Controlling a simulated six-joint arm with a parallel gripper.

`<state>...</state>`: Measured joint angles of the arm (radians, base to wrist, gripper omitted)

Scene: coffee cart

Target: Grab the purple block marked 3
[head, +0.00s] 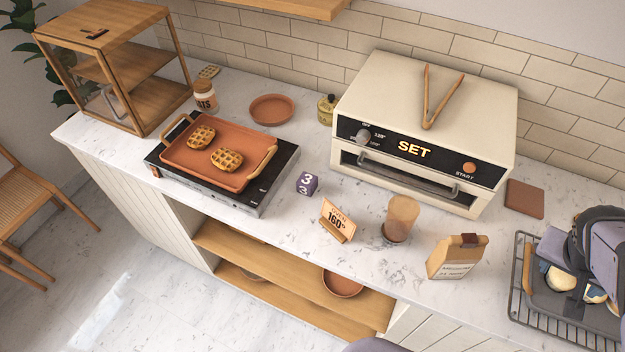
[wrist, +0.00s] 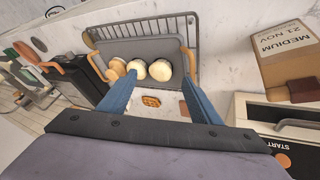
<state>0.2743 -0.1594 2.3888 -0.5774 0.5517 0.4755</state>
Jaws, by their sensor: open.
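The purple block marked 3 (head: 307,184) sits on the marble counter in the head view, just right of the black griddle and left of the oven front. White 3s show on its faces. I cannot make it out in the wrist view. My gripper (wrist: 158,79) has its two blue fingers spread apart with nothing between them. It is above a grey tray at the far right of the counter, well away from the block. In the head view my arm and gripper cover part of that tray.
The grey tray (wrist: 178,72) on a wire rack (head: 516,290) holds several round pale buns (wrist: 160,69). Between block and gripper stand a price sign (head: 338,219), a cup (head: 401,217) and a paper bag (head: 457,258). The cream oven (head: 420,110) stands behind. A griddle pan (head: 190,165) holds waffles.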

